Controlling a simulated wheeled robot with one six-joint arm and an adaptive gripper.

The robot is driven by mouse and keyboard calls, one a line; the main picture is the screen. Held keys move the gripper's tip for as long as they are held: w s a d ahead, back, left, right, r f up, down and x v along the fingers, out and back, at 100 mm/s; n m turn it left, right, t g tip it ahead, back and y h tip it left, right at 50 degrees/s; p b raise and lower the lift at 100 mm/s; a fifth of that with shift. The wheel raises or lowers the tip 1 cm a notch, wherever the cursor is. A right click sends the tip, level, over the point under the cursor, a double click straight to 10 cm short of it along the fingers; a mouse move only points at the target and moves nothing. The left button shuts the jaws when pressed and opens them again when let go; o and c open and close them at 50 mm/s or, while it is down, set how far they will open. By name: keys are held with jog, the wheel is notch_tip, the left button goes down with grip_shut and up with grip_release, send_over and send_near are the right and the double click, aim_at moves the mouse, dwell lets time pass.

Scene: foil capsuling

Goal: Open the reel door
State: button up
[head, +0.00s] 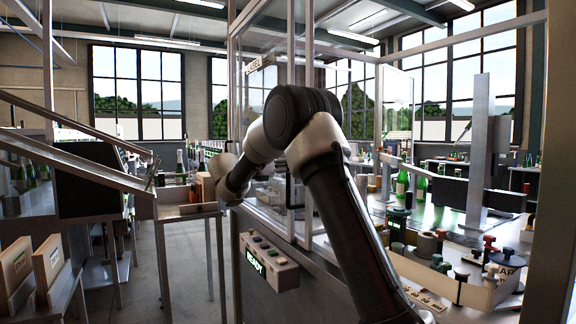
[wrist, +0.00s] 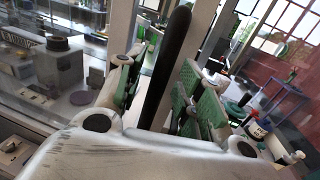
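A glass-walled machine cabinet with pale metal frames (head: 304,100) stands in the middle of the head view. Its glass doors look shut there, but my arm covers part of them and I cannot tell for certain which is the reel door. In the wrist view, a dark upright bar handle (wrist: 167,70) stands between the two green-padded fingers of my gripper (wrist: 163,92). The fingers are apart, with a gap visible on the handle's left side; contact on the right is unclear. In the head view my gripper is hidden behind my arm.
A control box (head: 268,262) with a lit green display sits low on the cabinet's front. A bench at right holds green bottles (head: 402,184) and a tray of spools (head: 470,284). A sloping metal chute (head: 75,158) and wooden boxes (head: 48,262) are at left. Floor between is clear.

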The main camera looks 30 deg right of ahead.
jog(key=v, duration=1.1)
jog(key=shift+a, duration=0.1)
notch_tip(320, 180, down, 8)
jog(key=s+d+m+y, duration=0.1)
jog(key=m+y, duration=0.2)
jog(key=s+d+f+m+g+y, duration=0.1)
jog(key=s+f+m+g+y, duration=0.1)
jog(key=s+f+m+y, duration=0.3)
jog(key=s+d+f+g, duration=0.2)
jog(key=s+f, duration=0.1)
jog(key=s, duration=0.4)
jog(key=s+m+t+y, duration=0.2)
jog(key=s+m+y, duration=0.2)
jog(key=s, duration=1.1)
jog(key=s+a+m+t+y, duration=0.1)
jog(key=s+m+y, duration=0.4)
jog(key=s, duration=1)
jog(key=shift+a+m+t+y, duration=0.3)
jog(key=shift+m+t, duration=0.4)
jog(key=shift+m, duration=1.1)
